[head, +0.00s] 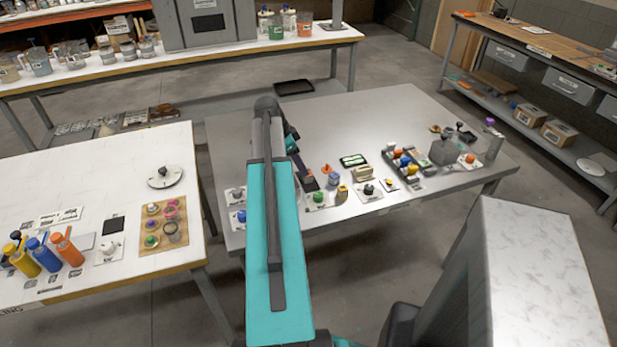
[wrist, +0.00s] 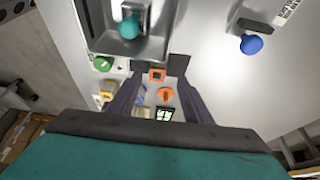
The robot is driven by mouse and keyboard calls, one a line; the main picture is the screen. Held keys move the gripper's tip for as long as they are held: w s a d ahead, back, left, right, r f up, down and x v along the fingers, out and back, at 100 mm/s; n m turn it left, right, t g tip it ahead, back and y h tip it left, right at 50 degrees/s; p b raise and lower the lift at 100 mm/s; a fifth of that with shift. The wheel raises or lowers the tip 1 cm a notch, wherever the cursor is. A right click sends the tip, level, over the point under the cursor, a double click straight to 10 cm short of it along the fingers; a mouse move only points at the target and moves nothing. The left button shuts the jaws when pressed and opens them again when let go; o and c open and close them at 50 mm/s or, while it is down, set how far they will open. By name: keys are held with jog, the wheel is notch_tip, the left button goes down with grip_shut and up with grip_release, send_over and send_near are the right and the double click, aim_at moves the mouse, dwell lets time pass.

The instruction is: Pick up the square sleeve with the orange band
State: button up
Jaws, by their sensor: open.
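A small square piece with an orange band (wrist: 157,75) and a darker centre shows in the wrist view. It looks like the square sleeve. It lies between the tips of my gripper (wrist: 157,84), with gaps visible at its sides. My gripper is open, its two dark fingers pointing up in the picture. In the head view my gripper (head: 306,178) is low over the grey table's near left part, partly hidden by my arm. I cannot make out the sleeve there. An orange knob (wrist: 165,93) is close by, also between the fingers in the wrist view.
Green (wrist: 103,63) and blue (wrist: 252,45) knobs stand on either side in the wrist view, with a teal knob (wrist: 130,27) in a grey holder above. Several small items line the near edge of the grey table (head: 330,115). Its far part is mostly clear.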

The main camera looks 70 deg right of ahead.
aim_at(308, 177)
jog(key=shift+s+f, duration=0.1)
jog(key=shift+p+x, duration=0.75)
jog(key=shift+x, duration=1.7)
jog(key=shift+s+a, duration=0.1)
jog(key=shift+a, duration=0.05)
jog(key=shift+c, duration=0.4)
jog(key=c, duration=1)
